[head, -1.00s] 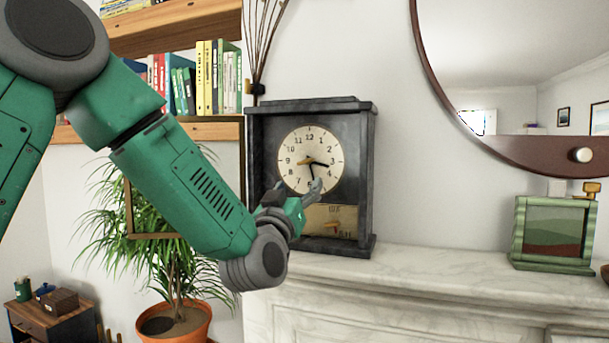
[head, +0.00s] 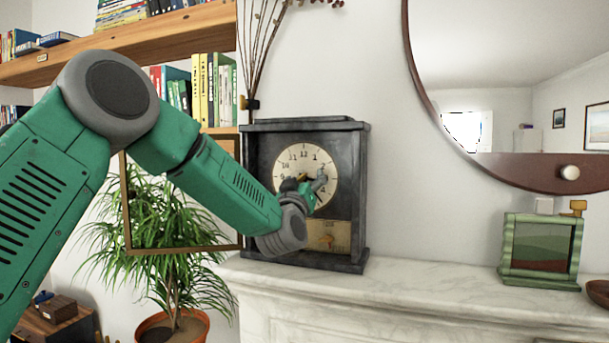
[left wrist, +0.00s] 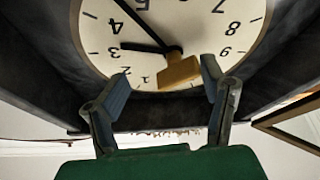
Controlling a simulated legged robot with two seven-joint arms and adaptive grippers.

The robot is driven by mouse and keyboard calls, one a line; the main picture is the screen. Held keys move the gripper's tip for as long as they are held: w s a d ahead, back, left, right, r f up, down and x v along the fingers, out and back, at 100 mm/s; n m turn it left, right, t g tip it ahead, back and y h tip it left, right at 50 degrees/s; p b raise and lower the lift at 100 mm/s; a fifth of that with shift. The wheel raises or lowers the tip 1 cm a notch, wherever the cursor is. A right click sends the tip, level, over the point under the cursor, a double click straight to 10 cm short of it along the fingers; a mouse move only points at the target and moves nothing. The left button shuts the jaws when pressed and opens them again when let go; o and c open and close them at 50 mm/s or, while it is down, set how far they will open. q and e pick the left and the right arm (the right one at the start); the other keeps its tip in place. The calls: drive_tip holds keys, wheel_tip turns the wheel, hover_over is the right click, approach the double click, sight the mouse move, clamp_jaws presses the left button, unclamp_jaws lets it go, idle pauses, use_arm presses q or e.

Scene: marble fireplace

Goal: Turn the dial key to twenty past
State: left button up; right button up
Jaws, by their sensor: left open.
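The mantel clock (head: 262,165) has a dark case and a cream dial (head: 296,156). In the left wrist view the dial (left wrist: 200,22) appears upside down. Its short hand (left wrist: 140,47) points near 3 and its long hand (left wrist: 145,27) points between 4 and 5. A brass-coloured key (left wrist: 180,73) sticks out at the dial's centre. My left gripper (head: 306,179) is in front of the dial and hides part of it in the head view. In the left wrist view its open fingers (left wrist: 165,76) stand either side of the key, with gaps visible. My right gripper is out of view.
A thin brown frame (head: 126,205) stands out to the left of the clock, before a potted plant (head: 165,225). A round mirror (head: 450,150) hangs on the right.

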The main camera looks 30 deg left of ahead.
use_arm(q)
drive_tip(key=shift+w, duration=0.25)
drive_tip(key=shift+a, duration=0.2)
drive_tip(key=shift+w+a+f, duration=0.1)
drive_tip(key=shift+a+f, duration=0.15)
drive_tip(key=shift+a, duration=0.7)
drive_tip(key=shift+c, duration=1.2)
drive_tip(key=shift+a+f, duration=0.1)
drive_tip(key=shift+a, duration=0.2)
drive_tip(key=c, duration=0.7)
clamp_jaws()
drive_tip(key=shift+d+f, duration=0.15)
drive_tip(key=shift+d, duration=0.65)
drive_tip(key=shift+a, duration=0.3)
